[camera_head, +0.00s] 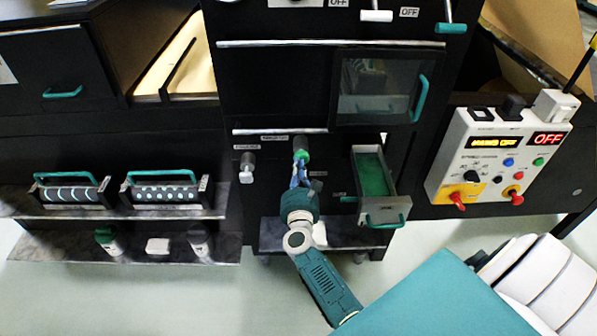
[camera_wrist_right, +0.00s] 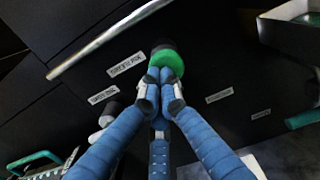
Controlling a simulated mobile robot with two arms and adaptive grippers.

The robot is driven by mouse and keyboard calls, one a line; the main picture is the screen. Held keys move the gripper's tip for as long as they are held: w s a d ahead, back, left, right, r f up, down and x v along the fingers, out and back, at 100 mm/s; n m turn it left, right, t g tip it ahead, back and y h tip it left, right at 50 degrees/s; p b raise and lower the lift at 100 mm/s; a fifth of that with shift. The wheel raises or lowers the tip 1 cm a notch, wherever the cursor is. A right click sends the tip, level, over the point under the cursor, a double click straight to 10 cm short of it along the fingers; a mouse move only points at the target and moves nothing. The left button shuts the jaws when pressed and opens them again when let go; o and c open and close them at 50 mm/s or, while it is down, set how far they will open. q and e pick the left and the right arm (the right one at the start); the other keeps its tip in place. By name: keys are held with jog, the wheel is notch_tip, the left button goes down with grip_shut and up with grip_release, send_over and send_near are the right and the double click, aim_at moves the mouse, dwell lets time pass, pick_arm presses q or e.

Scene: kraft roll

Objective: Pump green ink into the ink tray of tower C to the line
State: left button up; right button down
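The ink tray (camera_head: 397,207) of the tower is slid out like a drawer, with green ink (camera_head: 373,175) inside. A fill line cannot be made out at this size. Left of the tray, a pump knob with a green cap (camera_head: 303,157) sticks out of the black tower front; the green cap (camera_wrist_right: 168,62) also shows in the right wrist view. My right gripper (camera_head: 300,170) has its blue fingers drawn together, with the fingertips (camera_wrist_right: 160,80) at the green cap, seemingly touching it. The fingers hide part of the cap. My left gripper is not in view.
A grey knob (camera_head: 247,168) sits left of the pump. A glass door with a teal handle (camera_head: 419,98) is above the tray. A control panel (camera_head: 498,152) stands at the right. Rollers (camera_head: 165,192) and bottles (camera_head: 109,241) sit on the left shelves.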

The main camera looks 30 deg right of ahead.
jog(key=shift+r+x, duration=0.2)
jog(key=shift+x, duration=0.9)
jog(key=shift+r, duration=0.15)
jog(key=v, duration=1.2)
jog(key=shift+f, duration=0.35)
jog(key=shift+s, duration=0.1)
